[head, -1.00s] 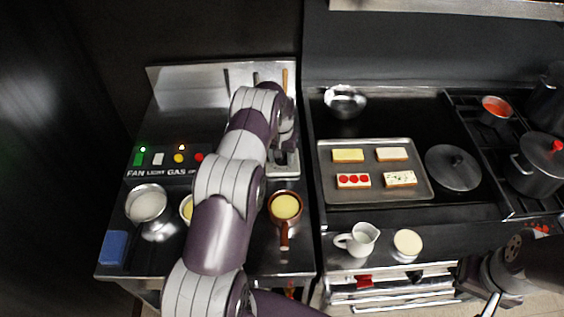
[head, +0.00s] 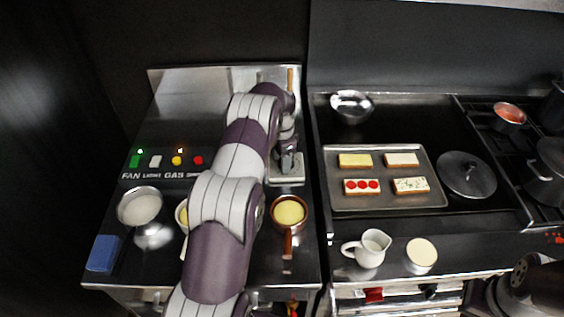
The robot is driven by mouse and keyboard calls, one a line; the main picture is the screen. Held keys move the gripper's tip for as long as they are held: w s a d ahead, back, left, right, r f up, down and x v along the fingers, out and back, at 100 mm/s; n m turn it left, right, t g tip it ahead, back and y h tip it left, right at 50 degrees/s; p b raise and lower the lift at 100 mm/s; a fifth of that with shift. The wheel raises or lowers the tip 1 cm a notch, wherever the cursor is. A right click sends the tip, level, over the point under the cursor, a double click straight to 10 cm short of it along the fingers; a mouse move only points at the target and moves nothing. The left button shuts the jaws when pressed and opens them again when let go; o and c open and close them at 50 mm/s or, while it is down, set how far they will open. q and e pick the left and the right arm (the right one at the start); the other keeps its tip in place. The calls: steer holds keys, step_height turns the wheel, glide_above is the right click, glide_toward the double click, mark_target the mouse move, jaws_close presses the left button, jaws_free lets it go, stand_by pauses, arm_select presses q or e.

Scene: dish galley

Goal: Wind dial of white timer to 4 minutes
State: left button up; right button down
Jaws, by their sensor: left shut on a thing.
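The pale, whitish timer (head: 287,181) sits on the left counter, just left of the gap beside the stove. My left gripper (head: 288,164) points down over it and is shut on its dial. The fingers and wrist hide the dial, so its markings and setting cannot be read. Part of my right arm shows at the bottom right corner, but its gripper is out of view.
Left of the timer is a panel (head: 166,163) with coloured buttons. A brown-handled pan (head: 289,212) stands just in front of it. A metal bowl (head: 139,207) and blue sponge (head: 104,253) lie further left. A tray (head: 385,201) of toasts is right.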

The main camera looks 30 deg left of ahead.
arm_select(q)
steer(key=shift+m, duration=0.6)
steer(key=o, duration=1)
steer(key=shift+w, duration=0.1)
step_height(320, 180, up, 3)
steer(key=shift+a+f, duration=0.1)
step_height(320, 180, up, 10)
steer(key=p, duration=0.9)
steer(key=shift+f, duration=0.1)
steer(key=shift+f, duration=0.1)
